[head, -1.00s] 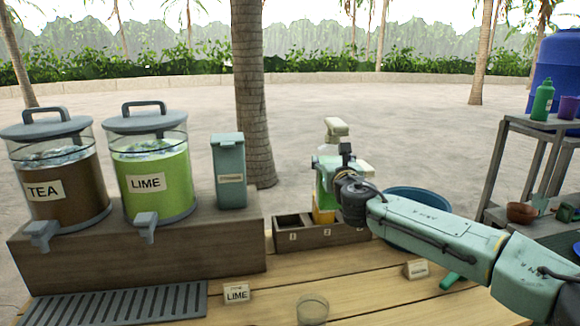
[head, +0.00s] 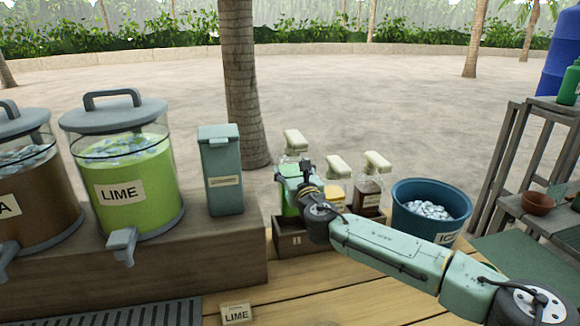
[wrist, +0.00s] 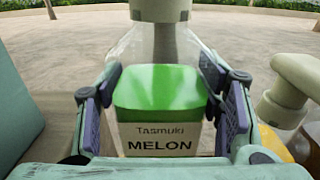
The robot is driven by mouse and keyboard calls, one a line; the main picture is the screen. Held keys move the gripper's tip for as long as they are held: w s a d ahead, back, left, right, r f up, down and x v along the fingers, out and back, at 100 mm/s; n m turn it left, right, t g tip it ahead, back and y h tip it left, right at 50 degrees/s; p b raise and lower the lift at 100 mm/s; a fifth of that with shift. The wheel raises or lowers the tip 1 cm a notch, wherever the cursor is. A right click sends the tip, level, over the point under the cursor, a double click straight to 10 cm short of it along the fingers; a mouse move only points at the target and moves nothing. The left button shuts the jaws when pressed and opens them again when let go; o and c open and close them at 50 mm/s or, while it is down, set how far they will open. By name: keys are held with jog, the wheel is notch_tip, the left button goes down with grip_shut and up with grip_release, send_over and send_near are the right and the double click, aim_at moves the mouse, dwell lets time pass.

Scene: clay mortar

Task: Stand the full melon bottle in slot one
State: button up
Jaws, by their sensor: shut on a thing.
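The melon bottle (head: 290,207), clear with green contents and a cream pump top, is upright at the left slot of the wooden rack, slot one (head: 296,241), marked 1. In the wrist view its label (wrist: 160,142) reads MELON. My gripper (wrist: 163,112) is shut on the bottle, with a finger on each side. In the head view my wrist hides part of the bottle and rack. The bottle's base is hidden, so I cannot tell whether it touches the slot floor.
A yellow bottle (head: 335,199) and a dark brown bottle (head: 367,196) stand to the right in the rack. An ice bucket (head: 431,205) is further right. The lime dispenser (head: 124,175) and a teal box (head: 221,172) stand left on a raised wooden block.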

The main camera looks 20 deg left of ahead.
jog(key=shift+s+d+f, duration=0.1)
jog(key=shift+f, duration=0.35)
jog(key=shift+f+b, duration=2.4)
jog(key=shift+f, duration=1.35)
jog(key=o, duration=1.7)
jog(key=shift+o, duration=1.4)
jog(key=shift+f, duration=0.2)
jog(key=o, duration=0.4)
jog(key=shift+s+d+r, duration=0.1)
jog(key=shift+s, duration=0.05)
